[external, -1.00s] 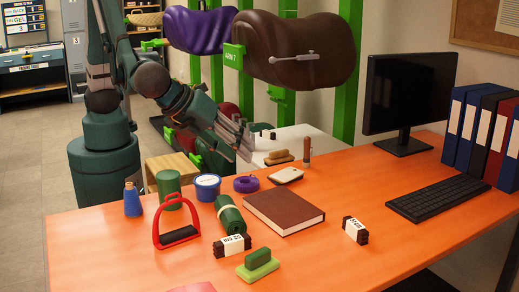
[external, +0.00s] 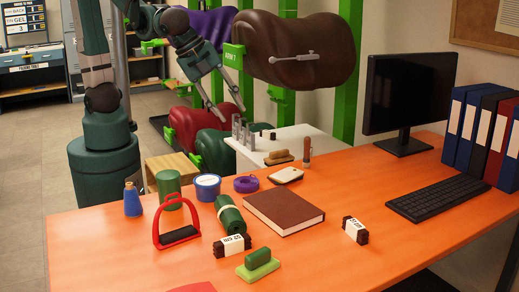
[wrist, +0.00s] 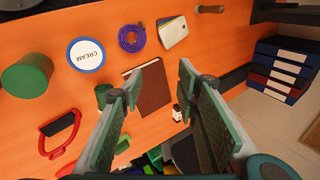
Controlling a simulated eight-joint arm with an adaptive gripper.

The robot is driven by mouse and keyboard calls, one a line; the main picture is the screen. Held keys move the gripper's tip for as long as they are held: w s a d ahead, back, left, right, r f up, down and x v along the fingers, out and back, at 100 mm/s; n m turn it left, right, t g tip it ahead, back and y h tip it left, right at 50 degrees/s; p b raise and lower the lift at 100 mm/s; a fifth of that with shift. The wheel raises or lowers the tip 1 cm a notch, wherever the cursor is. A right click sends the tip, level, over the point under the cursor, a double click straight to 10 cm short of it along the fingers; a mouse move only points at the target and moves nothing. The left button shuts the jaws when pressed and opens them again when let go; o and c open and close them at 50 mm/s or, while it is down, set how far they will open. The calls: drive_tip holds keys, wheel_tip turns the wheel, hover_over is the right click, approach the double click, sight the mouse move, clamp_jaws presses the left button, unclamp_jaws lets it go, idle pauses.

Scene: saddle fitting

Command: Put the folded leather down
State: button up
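Two folded leathers, dark brown bundles with white labels, lie on the orange table: one (external: 232,245) at the front beside the green roll, the other (external: 355,230) right of the brown book. The right-hand one also shows in the wrist view (wrist: 177,113), between my fingers but farther away. My gripper (external: 229,108) is raised beyond the far side of the table, near the white side table, well away from both leathers. In the wrist view its fingers (wrist: 160,85) are wide apart with nothing between them. The front leather is not clearly visible there.
Bare table lies at front right.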

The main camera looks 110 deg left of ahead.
drive_tip(key=s+a+r+n+t+h, duration=0.1)
drive_tip(key=s+a+n, duration=0.3)
drive_tip(key=s, duration=0.3)
drive_tip(key=s+a+r+n+t+h, duration=0.1)
drive_tip(key=s+a+n+h, duration=0.1)
drive_tip(key=s+a+n, duration=0.3)
drive_tip(key=shift+s+a+n, duration=0.3)
drive_tip(key=shift+s+n, duration=0.75)
drive_tip(key=shift+n, duration=0.05)
drive_tip(key=shift+o, duration=0.5)
